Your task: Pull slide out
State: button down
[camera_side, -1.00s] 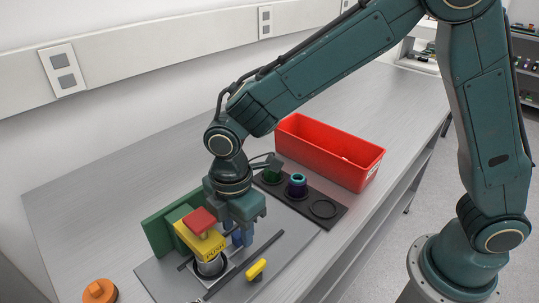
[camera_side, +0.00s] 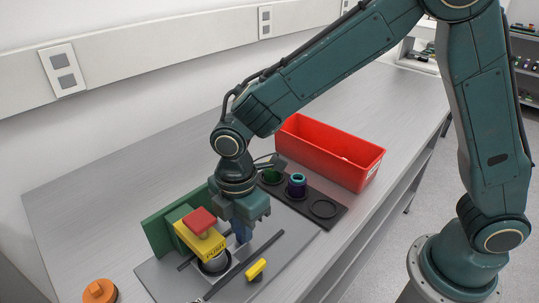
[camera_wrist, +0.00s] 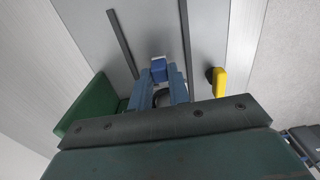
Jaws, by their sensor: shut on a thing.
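My gripper (camera_side: 242,234) points down at the base plate, on the right side of the yellow block marked PUSH (camera_side: 205,243) with its red top (camera_side: 200,221). In the wrist view my gripper (camera_wrist: 161,78) has its two blue fingers closed around the slide's small blue handle (camera_wrist: 158,66). The slide's round, ring-shaped part (camera_side: 215,263) sits partly under the yellow block, between two dark rails (camera_side: 252,262). The fingers and the yellow block hide much of the slide in the side view.
A green upright block (camera_side: 160,232) stands behind the yellow one. A yellow knob (camera_side: 256,268) is beside the front rail. A dark tray (camera_side: 335,222) with round places and a red bin (camera_side: 330,150) stand to the right.

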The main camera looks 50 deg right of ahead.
jog(key=d, duration=1)
jog(key=shift+d, duration=0.25)
jog(key=c, duration=1.5)
grip_release()
jog(key=shift+d, duration=0.1)
jog(key=shift+o, duration=0.9)
jog(key=shift+r, duration=0.1)
jog(key=shift+r, duration=0.15)
notch_tip(320, 180, up, 13)
jog(key=shift+r, duration=0.2)
